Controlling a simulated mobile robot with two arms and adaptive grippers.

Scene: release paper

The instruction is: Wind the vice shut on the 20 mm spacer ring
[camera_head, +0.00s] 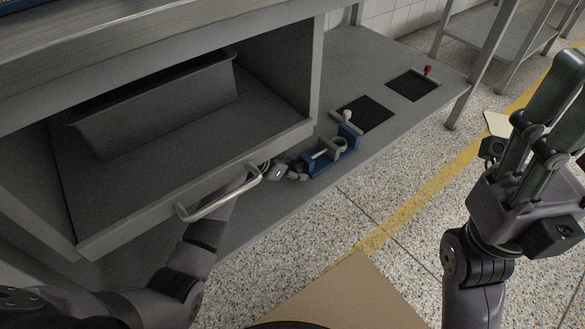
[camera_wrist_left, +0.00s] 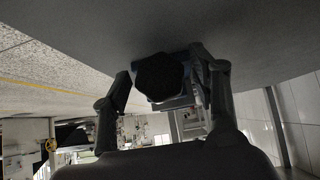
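The blue vice (camera_head: 317,163) stands near the front edge of the grey lower shelf in the head view. A grey ring (camera_head: 340,144), apparently the spacer ring, is at the vice's jaws; I cannot tell whether both jaws touch it. My left gripper (camera_head: 297,171) is at the vice's near end. In the left wrist view, its two fingers straddle a dark round knob (camera_wrist_left: 160,77), with a small gap on the left side; the knob hides most of the vice there. My right gripper (camera_head: 545,105) is raised at the right, with its fingers apart and empty, away from the vice.
A grey bin (camera_head: 155,105) sits in the compartment. Black pads (camera_head: 368,114) with a white knob (camera_head: 347,115) and a red knob (camera_head: 428,70) lie farther along the shelf.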

